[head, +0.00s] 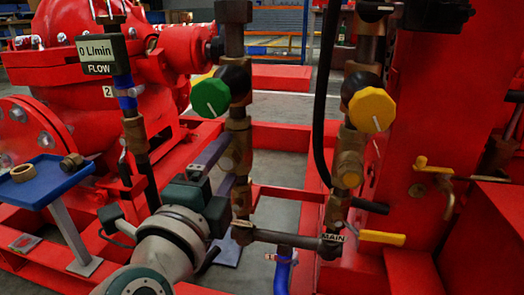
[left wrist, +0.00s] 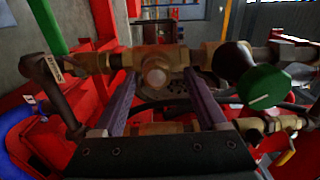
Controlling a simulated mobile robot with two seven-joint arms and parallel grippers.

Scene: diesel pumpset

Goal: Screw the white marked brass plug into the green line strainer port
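The green line strainer is the brass body (head: 238,148) below the green-knobbed valve (head: 211,97). In the left wrist view, a round brass piece with a pale face (left wrist: 155,77), apparently the white-marked plug, is at the strainer's side branch. I cannot tell how deep it sits. My left gripper (head: 222,160) reaches the strainer from the lower left. In the wrist view, its fingers (left wrist: 160,85) stand apart on either side of the brass piece, with visible gaps. The far side of the port is hidden. My right gripper is not in view.
A blue tray (head: 50,190) at left holds a brass ring (head: 23,173) and a small dark brass fitting (head: 72,160). The yellow-knobbed valve (head: 371,109) and its pipe stand right. A flow meter (head: 99,54) stands left. A horizontal pipe (head: 285,238) runs below the strainer.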

